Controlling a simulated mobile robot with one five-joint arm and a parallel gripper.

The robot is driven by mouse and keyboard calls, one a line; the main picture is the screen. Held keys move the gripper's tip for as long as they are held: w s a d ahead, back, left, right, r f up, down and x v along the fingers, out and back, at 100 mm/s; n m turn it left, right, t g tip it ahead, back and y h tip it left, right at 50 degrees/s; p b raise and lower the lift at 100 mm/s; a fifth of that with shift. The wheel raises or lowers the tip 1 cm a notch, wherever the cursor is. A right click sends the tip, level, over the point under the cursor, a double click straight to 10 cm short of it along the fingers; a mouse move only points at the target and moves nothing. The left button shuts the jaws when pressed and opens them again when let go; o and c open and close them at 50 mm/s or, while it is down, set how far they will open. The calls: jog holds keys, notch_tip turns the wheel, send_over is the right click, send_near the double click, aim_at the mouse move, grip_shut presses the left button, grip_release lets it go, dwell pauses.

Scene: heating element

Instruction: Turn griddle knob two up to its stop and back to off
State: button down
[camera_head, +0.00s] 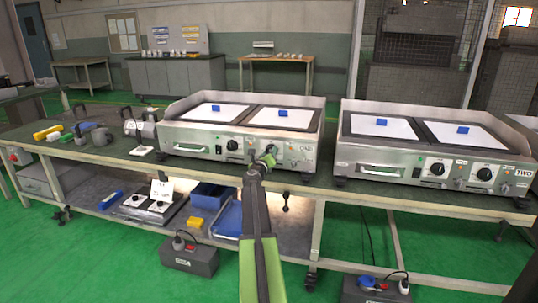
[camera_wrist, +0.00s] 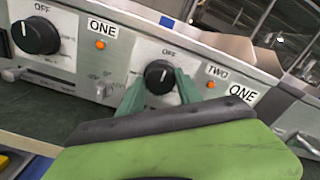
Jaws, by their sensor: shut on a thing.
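The left griddle (camera_head: 240,135), plated ONE, stands on the bench. In the wrist view its right black knob (camera_wrist: 159,74) has OFF printed above it and a TWO label (camera_wrist: 217,71) to its right. My gripper (camera_wrist: 159,92) has its green fingers on either side of this knob and is shut on it. A pale mark shows on the knob face, but its exact angle is hard to tell. The left knob (camera_wrist: 36,36), beside the ONE label (camera_wrist: 102,27), stands free. In the head view my gripper (camera_head: 265,160) is at the griddle's front panel.
Orange lamps (camera_wrist: 100,44) (camera_wrist: 210,84) show beside the knobs. A second griddle (camera_head: 430,150), plated TWO, stands to the right with its own knobs. Blue blocks (camera_head: 283,113) lie on the white plates. Mugs and tools sit at the bench's left; the lower shelf holds trays and a hotplate (camera_head: 150,207).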

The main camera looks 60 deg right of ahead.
jog(key=shift+s, duration=0.1)
jog(key=c, duration=0.8)
grip_release()
jog(key=v, duration=1.7)
jog(key=shift+a, duration=0.2)
